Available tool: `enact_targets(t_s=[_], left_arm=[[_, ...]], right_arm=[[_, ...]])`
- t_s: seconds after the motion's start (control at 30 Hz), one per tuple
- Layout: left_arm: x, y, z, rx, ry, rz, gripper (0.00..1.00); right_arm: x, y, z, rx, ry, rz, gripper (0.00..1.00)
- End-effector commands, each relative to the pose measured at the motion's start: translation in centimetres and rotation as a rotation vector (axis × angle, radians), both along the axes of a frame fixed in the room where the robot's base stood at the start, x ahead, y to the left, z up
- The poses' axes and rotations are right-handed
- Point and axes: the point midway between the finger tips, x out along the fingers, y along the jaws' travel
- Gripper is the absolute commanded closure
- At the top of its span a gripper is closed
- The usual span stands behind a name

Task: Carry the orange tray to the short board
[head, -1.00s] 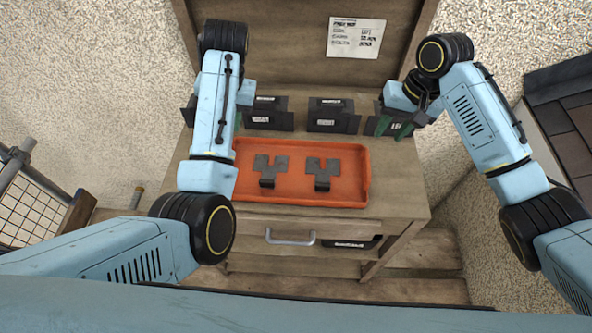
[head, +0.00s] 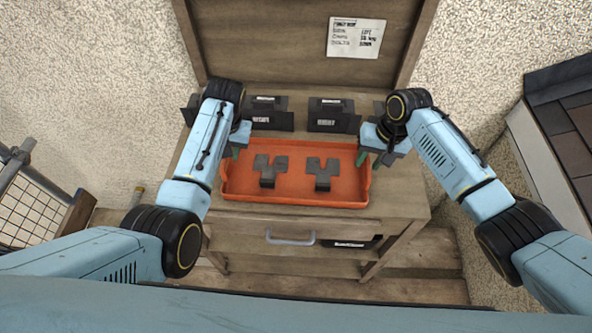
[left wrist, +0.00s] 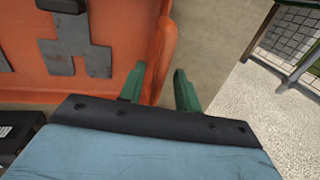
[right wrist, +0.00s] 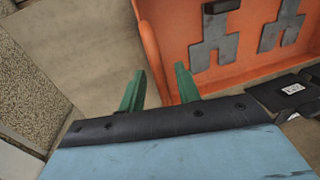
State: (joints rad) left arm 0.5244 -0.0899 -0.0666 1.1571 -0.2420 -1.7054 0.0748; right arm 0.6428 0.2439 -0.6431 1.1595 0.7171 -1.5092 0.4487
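The orange tray (head: 295,198) lies on the wooden bench, with two grey notched metal pieces (head: 267,170) (head: 323,173) in it. My left gripper (left wrist: 158,84) is open at the tray's left end; the tray's end wall shows between and just beyond its green fingers. My right gripper (right wrist: 160,86) is open at the right end, with that end wall likewise between and beyond its fingers. In the head view the right gripper's green fingers (head: 368,159) show at the tray's right rim. Neither gripper is closed on the wall. I cannot pick out a short board.
Several dark labelled holders (head: 268,118) stand behind the tray. A paper note (head: 356,38) is on the bench's back panel. The bench (head: 400,197) has a drawer with a metal handle (head: 290,238) below. A mesh barrier (head: 30,205) is at left, dark tiles (head: 570,125) at right.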

Motion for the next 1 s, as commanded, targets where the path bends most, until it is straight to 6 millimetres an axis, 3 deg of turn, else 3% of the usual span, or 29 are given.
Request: enact_targets(t_s=[0.2,0.47,0.73,1.0], left_arm=[[-0.02,0.24,-1.28,-0.001,0.0,0.0,0.67],[0.0,0.26,-1.36,-0.001,0.0,0.0,0.67],[0.0,0.25,-1.33,0.0,-0.001,-0.001,0.98],[0.01,0.25,-1.32,0.0,-0.001,-0.001,1.0]], right_arm=[[0.0,0.3,-1.28,0.0,-0.001,0.001,0.67],[0.0,0.29,-1.37,0.0,-0.001,0.001,0.67],[0.0,0.28,-1.34,0.0,-0.001,0.001,0.98],[0.01,0.26,-1.32,0.0,-0.001,0.001,1.0]])
